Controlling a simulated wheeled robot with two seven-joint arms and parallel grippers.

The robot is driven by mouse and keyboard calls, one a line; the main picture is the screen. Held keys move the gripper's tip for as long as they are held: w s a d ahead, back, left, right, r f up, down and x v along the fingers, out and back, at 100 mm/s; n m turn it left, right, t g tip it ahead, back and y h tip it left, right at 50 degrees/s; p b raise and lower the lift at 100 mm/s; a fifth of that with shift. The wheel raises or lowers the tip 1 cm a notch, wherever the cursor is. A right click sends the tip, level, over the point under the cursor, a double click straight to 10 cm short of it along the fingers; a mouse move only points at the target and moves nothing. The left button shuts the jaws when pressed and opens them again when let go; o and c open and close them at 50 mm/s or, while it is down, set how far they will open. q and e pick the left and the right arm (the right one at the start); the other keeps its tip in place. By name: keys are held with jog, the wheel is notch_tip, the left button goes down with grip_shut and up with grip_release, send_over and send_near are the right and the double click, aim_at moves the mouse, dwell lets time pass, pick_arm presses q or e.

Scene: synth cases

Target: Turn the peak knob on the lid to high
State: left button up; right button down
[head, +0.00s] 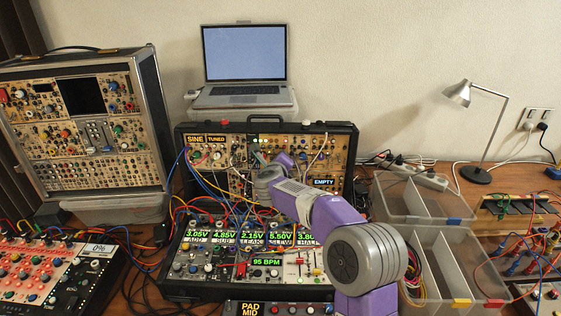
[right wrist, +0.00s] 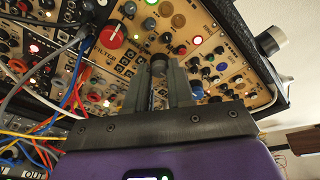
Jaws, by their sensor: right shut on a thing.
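The lid (head: 351,150) stands upright behind the lower case, its tan panels full of knobs, lights and jacks. Labels on it read SINE, TUNED and EMPTY. My right gripper (right wrist: 159,68) is at the lid's panel, with its two dark fingers on either side of a small dark knob (right wrist: 159,61), shut on it. No PEAK label is readable, and the knob's pointer is hidden. My left gripper is in neither view.
The lower case (head: 170,289) has green readouts and many patch cables, some running up to the lid. In the wrist view, a big red knob (right wrist: 112,33) and cables crowd the left of the fingers. Clear divided bins (head: 425,205) stand at right.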

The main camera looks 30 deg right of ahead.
dwell(0.3)
jog(key=c, duration=1)
grip_release()
jog(key=v, duration=0.7)
jog(key=shift+s+a+r+p, duration=0.1)
jog(key=shift+s+p, duration=0.1)
jog(key=shift+p, duration=0.15)
